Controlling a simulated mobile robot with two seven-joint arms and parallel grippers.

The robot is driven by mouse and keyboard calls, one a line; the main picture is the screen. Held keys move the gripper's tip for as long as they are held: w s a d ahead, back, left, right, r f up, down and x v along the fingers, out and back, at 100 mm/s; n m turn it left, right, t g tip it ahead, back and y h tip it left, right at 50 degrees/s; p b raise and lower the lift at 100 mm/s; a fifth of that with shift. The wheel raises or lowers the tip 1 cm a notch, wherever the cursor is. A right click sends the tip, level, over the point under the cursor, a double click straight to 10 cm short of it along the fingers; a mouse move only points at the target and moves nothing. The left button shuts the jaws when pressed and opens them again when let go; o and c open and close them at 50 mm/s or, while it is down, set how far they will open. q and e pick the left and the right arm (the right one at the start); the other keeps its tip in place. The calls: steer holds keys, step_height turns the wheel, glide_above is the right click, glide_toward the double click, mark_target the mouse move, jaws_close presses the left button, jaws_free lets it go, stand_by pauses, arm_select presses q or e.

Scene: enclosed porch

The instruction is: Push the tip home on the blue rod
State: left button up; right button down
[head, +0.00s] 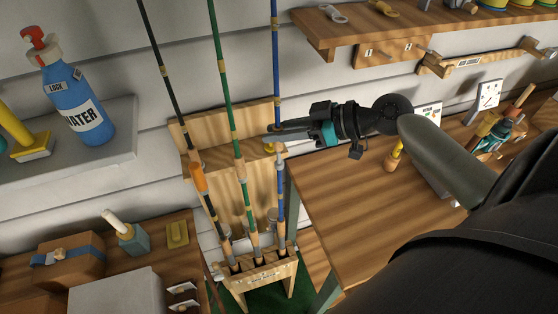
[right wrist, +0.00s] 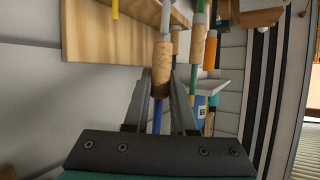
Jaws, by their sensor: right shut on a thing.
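The blue rod (head: 276,60) stands upright at the right of the wooden rack (head: 262,272), beside the green rod (head: 225,80) and the black rod (head: 163,75). My right gripper (head: 270,133) reaches in from the right at the rack's upper board and is shut on the blue rod, just above a pale cork-coloured part. In the right wrist view, the blue rod (right wrist: 157,116) runs between my fingers, with a cork grip (right wrist: 162,66) beyond them. The fingers hide the held spot, so I cannot tell whether the joint is seated. My left gripper is out of view.
A wooden bench (head: 345,215) stands right of the rack, under my right arm. A wall shelf (head: 340,32) is above. A blue water bottle (head: 75,100) stands on a grey ledge at the left. A low cabinet with boxes (head: 75,257) is at lower left.

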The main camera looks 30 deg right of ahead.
mark_target(279, 151)
steer(key=shift+s+f+b, duration=0.2)
steer(key=shift+f+b, duration=1.75)
steer(key=shift+f, duration=0.3)
stand_by(1.2)
jaws_free()
stand_by(0.6)
steer(key=shift+r, duration=0.1)
steer(key=shift+s+d+r+p, duration=0.75)
steer(key=shift+s+r, duration=0.1)
steer(key=shift+r, duration=0.15)
steer(key=shift+s+d+r+p, duration=0.75)
steer(key=shift+s+r, duration=0.05)
steer(key=shift+r, duration=0.2)
steer(key=shift+d, duration=0.1)
steer(key=b+v, duration=0.1)
steer(key=v, duration=1.4)
